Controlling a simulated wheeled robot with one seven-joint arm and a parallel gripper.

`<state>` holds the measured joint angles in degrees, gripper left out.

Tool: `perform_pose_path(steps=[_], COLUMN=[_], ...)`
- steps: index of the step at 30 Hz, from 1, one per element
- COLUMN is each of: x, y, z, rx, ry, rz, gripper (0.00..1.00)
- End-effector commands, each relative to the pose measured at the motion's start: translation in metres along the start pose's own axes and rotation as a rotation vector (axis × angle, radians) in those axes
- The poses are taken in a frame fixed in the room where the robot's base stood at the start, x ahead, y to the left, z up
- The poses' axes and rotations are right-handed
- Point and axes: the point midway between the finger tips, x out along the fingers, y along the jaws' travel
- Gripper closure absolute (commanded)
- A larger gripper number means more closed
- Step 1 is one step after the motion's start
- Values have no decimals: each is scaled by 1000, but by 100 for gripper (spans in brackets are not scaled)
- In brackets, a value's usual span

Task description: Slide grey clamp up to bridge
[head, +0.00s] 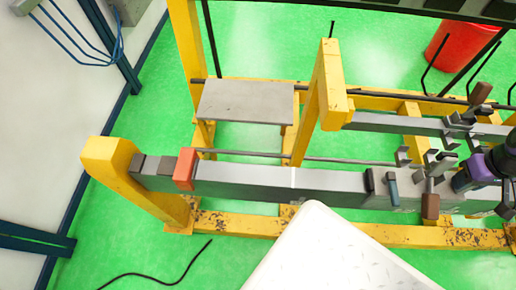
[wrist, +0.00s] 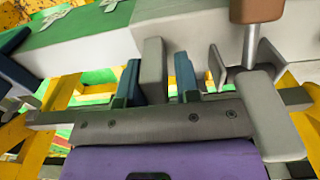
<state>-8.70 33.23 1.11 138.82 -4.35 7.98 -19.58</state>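Grey clamps with brown handles sit along the right part of the long grey bar (head: 250,181) in the head view. A grey clamp (head: 436,166) with a brown handle (head: 430,206) is just left of my gripper (head: 468,180), which has a purple body. In the wrist view, an upright grey block (wrist: 152,70) stands between the two bluish fingers of my gripper (wrist: 158,82). It lies close to both fingers; whether they grip it is unclear. A brown handle on a metal rod (wrist: 251,40) rises at the right. I cannot tell which part is the bridge.
A blue-handled clamp (head: 392,187) and a dark block (head: 370,181) sit on the bar left of the grey clamp. An orange block (head: 185,168) is near its left end. The bar between them is clear. Yellow frame posts (head: 330,85) stand behind.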

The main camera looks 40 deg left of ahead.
Motion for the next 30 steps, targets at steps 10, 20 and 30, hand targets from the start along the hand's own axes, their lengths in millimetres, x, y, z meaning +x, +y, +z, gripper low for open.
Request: perform_pose_path(steps=[10,20,30], x=[0,0,0], y=[-20,-48,-77], z=[0,0,0], rx=[-5,-4,-4], ry=[-1,-1,0], rz=[-1,-1,-1], gripper=[70,70,70])
